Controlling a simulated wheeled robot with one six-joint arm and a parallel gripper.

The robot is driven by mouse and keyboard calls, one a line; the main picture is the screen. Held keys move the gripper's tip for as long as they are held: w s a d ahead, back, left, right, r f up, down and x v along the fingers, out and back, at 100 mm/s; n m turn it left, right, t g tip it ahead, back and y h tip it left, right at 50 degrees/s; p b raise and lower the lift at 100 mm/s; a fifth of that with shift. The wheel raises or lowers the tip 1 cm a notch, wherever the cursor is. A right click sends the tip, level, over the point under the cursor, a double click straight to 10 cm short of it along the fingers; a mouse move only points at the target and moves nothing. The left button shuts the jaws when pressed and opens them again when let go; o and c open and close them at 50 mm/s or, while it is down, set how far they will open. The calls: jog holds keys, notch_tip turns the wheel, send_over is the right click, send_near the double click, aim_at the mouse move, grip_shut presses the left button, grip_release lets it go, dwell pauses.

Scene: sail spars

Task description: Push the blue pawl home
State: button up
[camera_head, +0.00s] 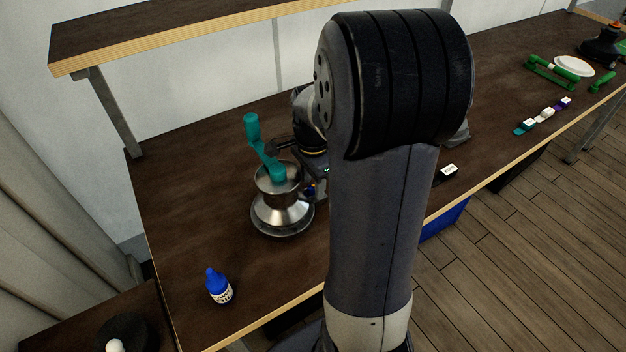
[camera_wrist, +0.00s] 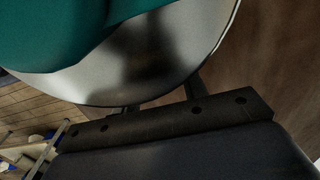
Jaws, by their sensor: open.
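A silver winch (camera_head: 283,208) with a teal crank handle (camera_head: 262,150) stands on the workbench, left of my arm in the head view. A small blue spot (camera_head: 309,190) shows at the winch's right side; it may be the blue pawl, but it is too small to be sure. My gripper is beside the winch's right side in the head view, mostly hidden by my arm. In the wrist view, my gripper (camera_wrist: 163,98) is open, close against the silver drum (camera_wrist: 150,60), with the teal handle (camera_wrist: 50,35) above. Its fingertips are hidden, and no pawl shows there.
A blue bottle (camera_head: 219,287) stands at the bench's front left. A shelf (camera_head: 170,35) overhangs the back left. Small teal, white and purple pieces (camera_head: 543,114), a white plate (camera_head: 574,66) and green parts (camera_head: 550,78) lie far right. The bench left of the winch is bare.

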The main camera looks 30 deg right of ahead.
notch_tip(320, 180, up, 7)
jog(key=p, duration=0.5)
jog(key=shift+f, duration=0.1)
jog(key=shift+f, duration=0.2)
notch_tip(320, 180, down, 7)
jog(key=b, duration=0.6)
jog(key=shift+r, duration=0.3)
jog(key=shift+r+p, duration=0.15)
jog(key=shift+p, duration=0.25)
notch_tip(320, 180, up, 7)
jog(key=p, duration=0.6)
notch_tip(320, 180, down, 8)
jog(key=b, duration=0.6)
jog(key=shift+r+b, duration=0.15)
jog(key=shift+b, duration=0.2)
jog(key=shift+r+p, duration=1.65)
jog(key=shift+r, duration=0.9)
